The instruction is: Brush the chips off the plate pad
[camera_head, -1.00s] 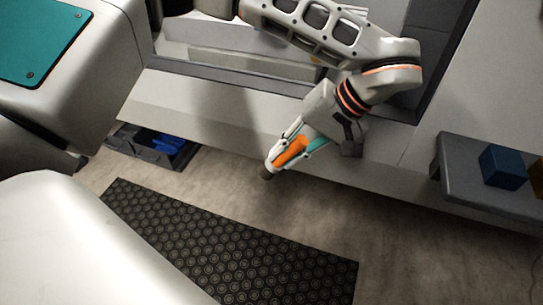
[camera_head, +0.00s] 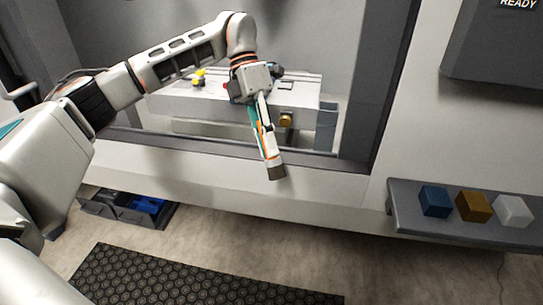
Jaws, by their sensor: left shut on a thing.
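My left gripper (camera_head: 260,115) hangs in front of the booth's opening, pointing down. It is shut on a slim brush (camera_head: 275,171), whose grey, dark-tipped end points downward, below the fingers. Orange and teal parts show along the fingers and the held tool. Inside the booth, behind the gripper, is a pale bench (camera_head: 185,103). A small dark square (camera_head: 286,85) lies on its top, right of the gripper; I cannot tell whether it is the plate pad. No chips can be made out, and my arm hides part of the bench. My right gripper is out of view.
A yellow piece (camera_head: 199,77) stands on the bench's left part. The booth's sill (camera_head: 320,165) runs below the opening. A grey shelf (camera_head: 400,214) at right holds blue, ochre and white blocks. A dark bin (camera_head: 100,206) and a black mat (camera_head: 170,280) are on the floor.

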